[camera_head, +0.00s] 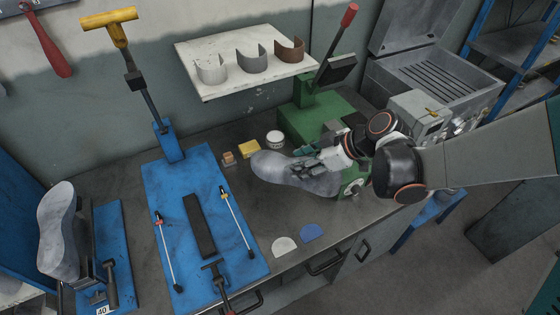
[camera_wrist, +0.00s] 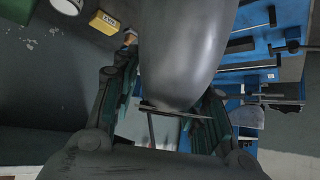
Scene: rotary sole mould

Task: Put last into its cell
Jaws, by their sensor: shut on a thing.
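A grey shoe last (camera_head: 283,170) is held in my gripper (camera_head: 308,165) in the head view, over the dark bench to the right of the blue base plate. In the wrist view the last (camera_wrist: 185,45) fills the upper middle, with a finger on each side of it. Its far end runs out of that frame. A second grey last (camera_head: 57,220) stands upright at the far left, on a holder beside a label reading 40. I cannot tell which place is the cell.
The blue base plate (camera_head: 165,255) carries a dark bar (camera_head: 199,226), two thin rods and a tall yellow-handled lever (camera_head: 110,18). A green press (camera_head: 300,118) stands behind my gripper. A yellow block (camera_head: 249,149), white tub (camera_head: 275,138) and blue half-disc (camera_head: 312,232) lie nearby.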

